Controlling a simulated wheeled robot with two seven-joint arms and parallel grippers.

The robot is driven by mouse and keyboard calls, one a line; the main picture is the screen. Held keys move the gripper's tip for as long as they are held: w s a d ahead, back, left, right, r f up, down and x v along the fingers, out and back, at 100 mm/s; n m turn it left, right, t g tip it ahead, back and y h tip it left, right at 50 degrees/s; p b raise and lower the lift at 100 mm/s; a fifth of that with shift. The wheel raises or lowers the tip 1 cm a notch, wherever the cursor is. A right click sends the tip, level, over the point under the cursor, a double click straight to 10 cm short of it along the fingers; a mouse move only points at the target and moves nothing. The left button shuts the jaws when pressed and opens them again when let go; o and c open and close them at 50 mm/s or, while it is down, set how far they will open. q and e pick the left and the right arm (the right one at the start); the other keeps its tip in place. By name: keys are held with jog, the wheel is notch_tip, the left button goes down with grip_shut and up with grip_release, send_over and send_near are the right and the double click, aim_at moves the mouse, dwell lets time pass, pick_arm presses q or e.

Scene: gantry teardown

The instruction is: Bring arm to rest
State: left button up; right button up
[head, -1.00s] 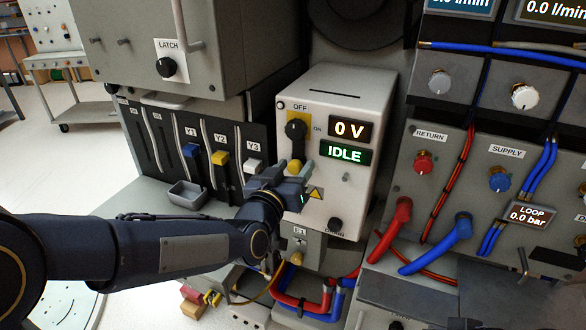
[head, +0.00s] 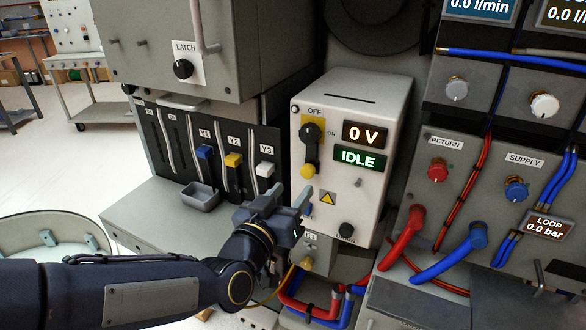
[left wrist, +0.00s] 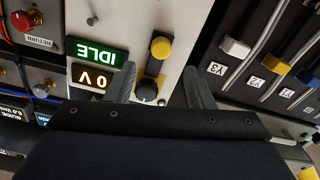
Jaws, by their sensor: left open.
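My left arm comes in from the left in the head view. Its gripper (head: 290,205) is open and empty, in front of the lower left part of the white power box (head: 385,100). The knob also shows in the head view (head: 311,132), beside displays reading 0 V (head: 364,134) and IDLE (head: 358,158). The gripper appears apart from the knob. My right gripper is not in view.
Left of the box is a panel with blue, yellow and white sliders (head: 234,160) and a small grey tray (head: 200,196). At right, red (head: 402,240) and blue (head: 455,250) hoses stick out from the loop panel (head: 405,195). Open floor lies far left.

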pick_arm(q)
jog(key=s+a+r+n+g+y+p, duration=0.2)
jog(key=s+a+g+p, duration=0.3)
jog(key=a, duration=0.6)
jog(key=s+a+f+n+g+p, duration=0.1)
jog(key=s+a+g+p, duration=0.2)
jog(key=s, duration=0.6)
jog(key=s+a+f+n+g+y+p, duration=0.1)
jog(key=s+a+f+g+p, duration=0.1)
jog(key=s, duration=0.7)
jog(key=shift+s+a+g+y+p, duration=0.15)
jog(key=shift+a+g+y+p, duration=0.2)
jog(key=shift+a+p, duration=0.45)
